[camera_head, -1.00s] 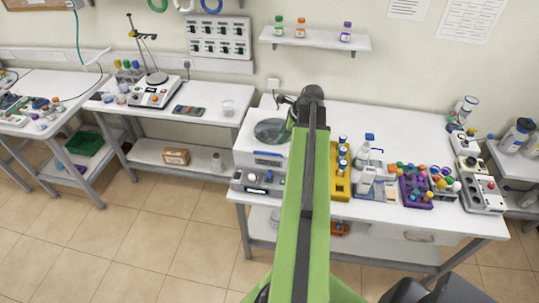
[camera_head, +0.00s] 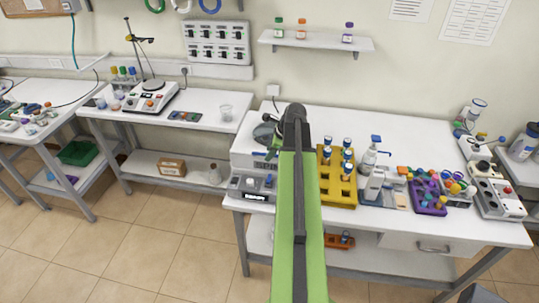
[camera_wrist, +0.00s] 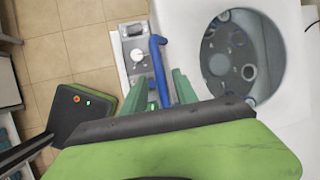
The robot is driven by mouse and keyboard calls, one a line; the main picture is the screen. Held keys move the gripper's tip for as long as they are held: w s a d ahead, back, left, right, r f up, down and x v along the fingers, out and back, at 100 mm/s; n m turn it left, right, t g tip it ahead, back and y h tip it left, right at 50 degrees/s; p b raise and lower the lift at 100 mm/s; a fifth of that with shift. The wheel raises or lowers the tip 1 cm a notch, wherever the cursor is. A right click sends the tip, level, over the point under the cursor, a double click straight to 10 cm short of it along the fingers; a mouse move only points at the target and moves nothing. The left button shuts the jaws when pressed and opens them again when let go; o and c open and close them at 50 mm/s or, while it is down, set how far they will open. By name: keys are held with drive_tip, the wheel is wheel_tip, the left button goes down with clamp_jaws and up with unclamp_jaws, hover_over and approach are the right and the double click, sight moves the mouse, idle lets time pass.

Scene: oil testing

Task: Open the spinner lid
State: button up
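The spinner (camera_head: 243,145) is a white box on the left end of the middle table. My arm hides much of its top in the head view. In the wrist view, its white top (camera_wrist: 183,20) carries a round, see-through window (camera_wrist: 242,55) with dark round shapes under it. A blue bar (camera_wrist: 158,68) runs along the spinner's near edge. My gripper (camera_wrist: 160,82) has its green fingers apart, one on each side of the blue bar. I cannot tell whether they touch it. The lid looks shut.
A grey device with a knob (camera_wrist: 138,57) sits beside the spinner; its display (camera_head: 254,196) faces front. A yellow rack (camera_head: 337,190) with blue-capped tubes stands close to the right of my arm. A bottle and a purple rack (camera_head: 430,207) stand farther right. Table behind is clear.

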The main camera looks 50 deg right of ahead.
clamp_jaws()
drive_tip(key=shift+a, duration=0.1)
idle(1.1)
